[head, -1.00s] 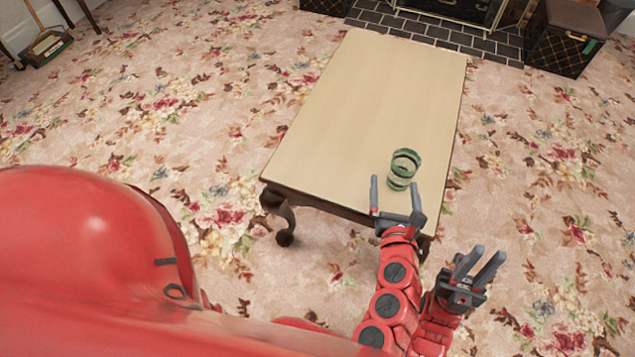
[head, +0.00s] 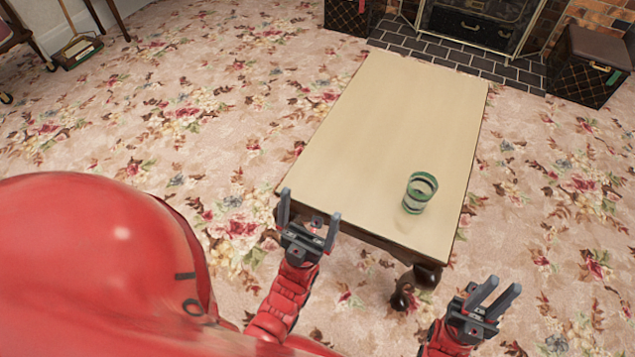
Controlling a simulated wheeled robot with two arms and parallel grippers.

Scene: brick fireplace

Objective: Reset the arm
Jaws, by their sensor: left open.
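My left gripper (head: 309,212) is open and empty, in front of the table's near left corner, with its two fingers pointing up in the picture. My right gripper (head: 498,297) is at the lower right, over the carpet and clear of the table. Its two fingers stand apart with nothing between them. A green and clear banded glass (head: 420,192) stands upright on the table near its right front part. Neither gripper touches the glass.
The low wooden table (head: 400,110) has a bare pale top apart from the glass. Floral carpet (head: 150,130) lies open around it. Beyond are a dark tiled hearth (head: 445,55) and a dark box (head: 588,65). A small wooden caddy (head: 80,52) is at the far left.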

